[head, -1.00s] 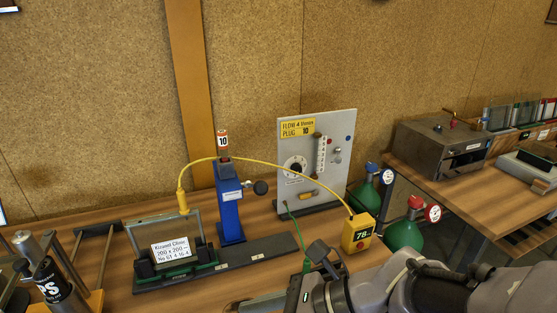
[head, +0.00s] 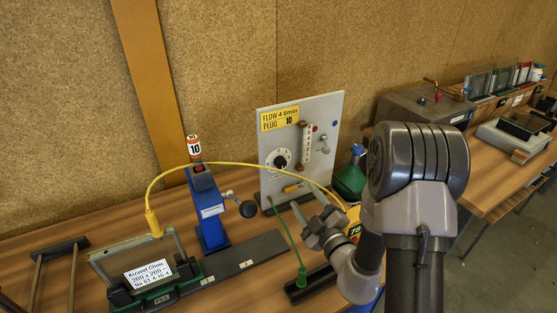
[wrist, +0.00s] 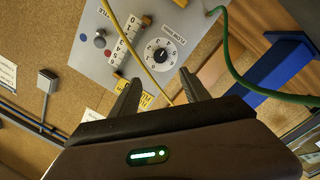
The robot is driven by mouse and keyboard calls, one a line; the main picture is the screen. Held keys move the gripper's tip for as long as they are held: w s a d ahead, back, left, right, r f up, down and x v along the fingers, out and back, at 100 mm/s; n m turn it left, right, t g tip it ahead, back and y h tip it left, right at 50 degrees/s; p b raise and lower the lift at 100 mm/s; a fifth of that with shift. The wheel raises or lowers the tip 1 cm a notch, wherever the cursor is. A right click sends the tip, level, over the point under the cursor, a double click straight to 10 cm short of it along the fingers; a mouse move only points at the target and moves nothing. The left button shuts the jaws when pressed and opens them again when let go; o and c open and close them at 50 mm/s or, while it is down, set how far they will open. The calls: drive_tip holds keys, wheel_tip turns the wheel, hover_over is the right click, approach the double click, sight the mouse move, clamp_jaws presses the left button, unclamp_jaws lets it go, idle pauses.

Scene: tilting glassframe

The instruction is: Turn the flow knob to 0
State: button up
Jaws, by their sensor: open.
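The flow knob (head: 281,162) is a dark knob on a round white dial, on the upright grey panel (head: 328,115). The panel's yellow label reads "FLOW 4 l/min" and "PLUG 10". In the wrist view the knob (wrist: 159,55) is beyond the fingertips, roughly between them, with numbers around its dial. My gripper (head: 311,206) is in front of the panel, below and right of the knob. Its two fingers (wrist: 160,80) are apart and empty in the wrist view, short of the dial.
A yellow hose (head: 240,164) arches across the panel and crosses beside the dial in the wrist view. A green hose (head: 288,236) hangs near my gripper. A blue stand (head: 207,212) and glass frame (head: 140,262) stand left. A green cylinder (head: 350,180) is right of the panel.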

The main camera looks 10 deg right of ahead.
sight(281, 165)
drive_tip(key=b+x, duration=0.1)
drive_tip(key=x, duration=1.4)
drive_tip(key=shift+a, duration=0.15)
clamp_jaws()
